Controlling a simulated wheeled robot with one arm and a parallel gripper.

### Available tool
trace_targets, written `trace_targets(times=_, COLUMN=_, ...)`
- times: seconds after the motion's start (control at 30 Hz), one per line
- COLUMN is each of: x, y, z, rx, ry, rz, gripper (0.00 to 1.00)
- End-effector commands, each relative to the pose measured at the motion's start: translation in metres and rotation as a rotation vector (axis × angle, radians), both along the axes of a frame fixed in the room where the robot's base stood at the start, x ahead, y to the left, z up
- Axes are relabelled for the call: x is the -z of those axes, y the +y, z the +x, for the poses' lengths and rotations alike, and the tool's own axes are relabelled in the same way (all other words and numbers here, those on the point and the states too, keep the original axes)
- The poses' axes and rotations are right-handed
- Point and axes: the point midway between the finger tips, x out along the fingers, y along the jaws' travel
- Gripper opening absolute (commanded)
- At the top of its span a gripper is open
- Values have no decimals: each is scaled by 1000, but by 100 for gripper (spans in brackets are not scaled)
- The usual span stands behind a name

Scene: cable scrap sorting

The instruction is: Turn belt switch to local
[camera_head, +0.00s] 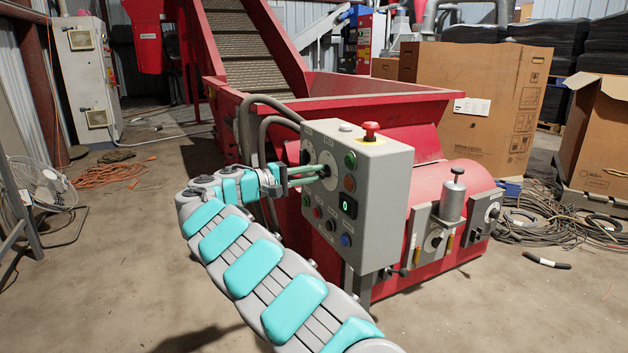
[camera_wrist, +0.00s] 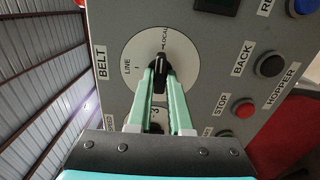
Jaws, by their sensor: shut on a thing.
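The belt switch (camera_wrist: 161,68) is a black knob on a round white dial (camera_wrist: 190,62) marked LINE and LOCAL, beside the label BELT. In the wrist view its light-marked end points up, toward the LOCAL mark. My gripper (camera_wrist: 161,76) has its two green fingers on either side of the knob and is shut on it. In the head view my gripper (camera_head: 318,173) reaches from the left to the front of the grey control box (camera_head: 385,185). The fingers partly cover the knob and dial there.
A red emergency button (camera_head: 371,131) stands on top of the box. Several coloured buttons sit close to the dial, including a red one (camera_wrist: 245,109). The red hopper machine (camera_head: 300,110) stands behind. Cables (camera_head: 540,215) lie on the floor at right.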

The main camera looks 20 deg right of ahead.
Motion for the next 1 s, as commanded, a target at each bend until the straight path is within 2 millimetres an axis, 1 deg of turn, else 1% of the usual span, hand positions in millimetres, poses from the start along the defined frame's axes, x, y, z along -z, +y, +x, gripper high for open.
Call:
trace_targets(times=0.2, x=1, y=-1, z=-1, rx=4, ry=-40, rz=2, gripper=0)
trace_targets(times=0.63, x=1, y=-1, z=-1, rx=5, ry=-46, rz=3, gripper=0)
trace_targets(times=0.67, x=1, y=-1, z=-1, rx=5, ry=-45, rz=3, gripper=22)
trace_targets(times=0.7, x=1, y=-1, z=-1, rx=4, ry=-45, rz=3, gripper=26)
trace_targets(times=0.9, x=0, y=0, z=-1, rx=3, ry=-46, rz=4, gripper=48)
trace_targets(times=1.0, x=0, y=0, z=-1, rx=2, ry=-46, rz=3, gripper=48)
